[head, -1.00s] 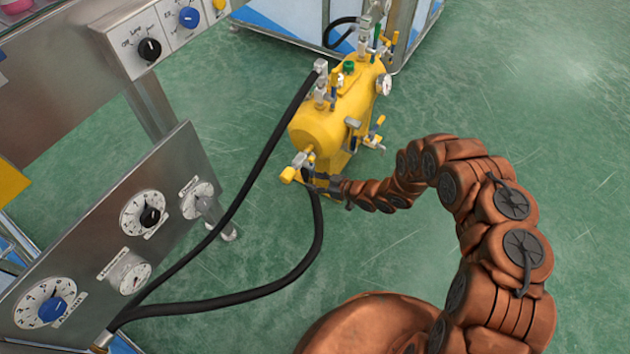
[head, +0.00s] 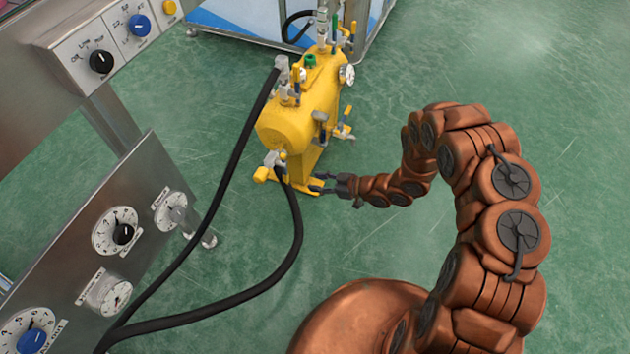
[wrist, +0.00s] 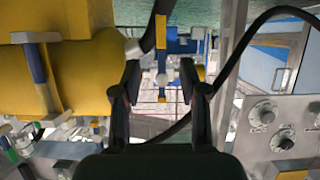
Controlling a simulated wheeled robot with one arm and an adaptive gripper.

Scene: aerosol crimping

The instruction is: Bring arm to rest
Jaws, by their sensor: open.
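My copper-coloured arm (head: 505,235) reaches up and curls over to the left. My gripper (head: 318,183) is at its end, low by the front right of the yellow tank (head: 310,105). The gripper is open, with nothing between its fingers. A gap separates it from the yellow-handled front valve (head: 268,170) in the head view. In the wrist view the two dark fingers (wrist: 162,92) are spread apart, with the yellow tank (wrist: 85,80) to their left. A blue and yellow fitting shows beyond the fingertips.
A metal control panel (head: 120,235) with dials stands at left, below a switch box (head: 120,45). A black hose (head: 235,295) loops from the panel to the tank's front valve; another runs to its top. Green floor (head: 540,90) is clear at right.

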